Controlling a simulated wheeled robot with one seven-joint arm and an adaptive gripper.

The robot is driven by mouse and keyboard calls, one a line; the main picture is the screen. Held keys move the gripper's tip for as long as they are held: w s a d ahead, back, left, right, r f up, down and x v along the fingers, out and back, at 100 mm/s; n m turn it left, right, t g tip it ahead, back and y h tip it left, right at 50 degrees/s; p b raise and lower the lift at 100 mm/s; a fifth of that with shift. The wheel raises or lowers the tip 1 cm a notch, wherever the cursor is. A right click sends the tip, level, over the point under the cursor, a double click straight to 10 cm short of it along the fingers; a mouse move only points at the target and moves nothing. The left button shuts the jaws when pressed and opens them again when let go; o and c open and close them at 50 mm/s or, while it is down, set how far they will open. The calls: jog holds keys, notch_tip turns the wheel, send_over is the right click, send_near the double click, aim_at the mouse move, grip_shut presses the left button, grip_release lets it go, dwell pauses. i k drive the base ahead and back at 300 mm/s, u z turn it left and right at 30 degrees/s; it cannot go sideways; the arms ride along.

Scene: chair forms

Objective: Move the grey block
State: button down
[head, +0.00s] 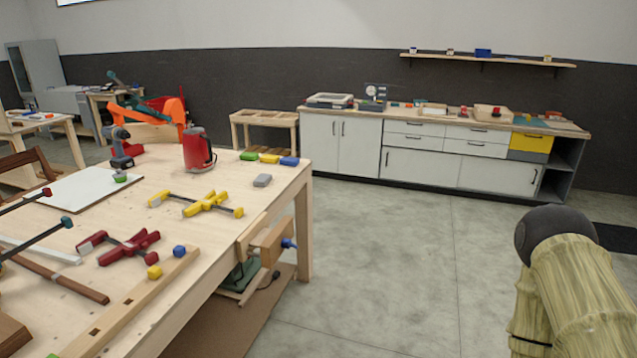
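A small grey block (262,180) lies on the wooden workbench (225,213), near its right edge and far corner. It stands apart from the things around it. Part of my arm shows at the lower right of the head view, over the floor and well away from the bench. My gripper is not in view.
Green, yellow and blue blocks (269,158) lie in a row behind the grey block. A red kettle-like object (198,149) and yellow clamps (205,204) are to its left. A vise (273,243) juts from the bench's right side. The floor (400,260) right of the bench is clear.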

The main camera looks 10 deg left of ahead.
aim_at(261, 180)
jog(key=z, duration=0.6)
jog(key=k, duration=0.8)
jog(key=z, duration=0.4)
jog(key=i, duration=1.45)
jog(key=u, duration=1.15)
jog(key=i, duration=1)
jog(key=u, duration=1.05)
